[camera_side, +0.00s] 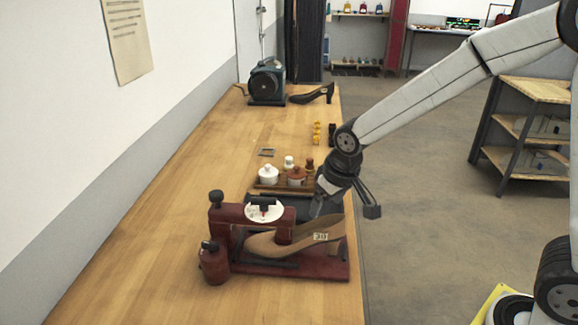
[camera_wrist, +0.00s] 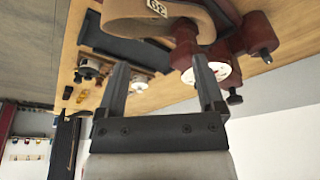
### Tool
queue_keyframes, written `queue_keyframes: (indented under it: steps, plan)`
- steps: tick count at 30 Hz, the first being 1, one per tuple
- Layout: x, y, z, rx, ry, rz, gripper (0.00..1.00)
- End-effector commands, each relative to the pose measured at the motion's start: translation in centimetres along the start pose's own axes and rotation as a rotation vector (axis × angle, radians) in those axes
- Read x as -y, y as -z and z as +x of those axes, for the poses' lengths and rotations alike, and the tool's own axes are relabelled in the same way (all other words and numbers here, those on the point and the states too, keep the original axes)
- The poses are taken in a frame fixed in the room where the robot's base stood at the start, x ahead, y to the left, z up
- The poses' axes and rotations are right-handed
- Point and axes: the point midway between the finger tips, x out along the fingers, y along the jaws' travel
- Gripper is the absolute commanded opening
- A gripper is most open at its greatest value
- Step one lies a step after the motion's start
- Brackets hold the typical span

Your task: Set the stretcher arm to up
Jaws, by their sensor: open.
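The dark red shoe stretcher (camera_side: 325,268) stands near the front of the bench. A tan shoe form (camera_side: 280,244) with a number label sits on the stretcher. My gripper (camera_side: 322,207) is above and behind the shoe form, to the right of the dial. In the wrist view my gripper (camera_wrist: 160,63) is open with nothing between its fingers. The dial (camera_wrist: 224,70) shows there beside the right finger, which partly hides it.
A red bottle (camera_side: 214,262) stands at the stretcher's left front. Behind it is a wooden tray (camera_side: 262,186) with small pots. A teal machine (camera_side: 266,84) and a dark shoe (camera_side: 313,94) are at the far end. The bench's left side is clear.

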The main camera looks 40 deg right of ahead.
Motion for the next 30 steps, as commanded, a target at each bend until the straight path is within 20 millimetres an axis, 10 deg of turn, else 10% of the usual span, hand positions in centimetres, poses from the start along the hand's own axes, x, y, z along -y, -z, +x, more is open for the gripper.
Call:
queue_keyframes:
  steps: [18,30]
  plan:
    - [10.6,14.6,0.0,-0.080,-0.003,0.001,0.87]
    - [14.9,18.1,-0.3,-0.114,-0.004,0.016,0.87]
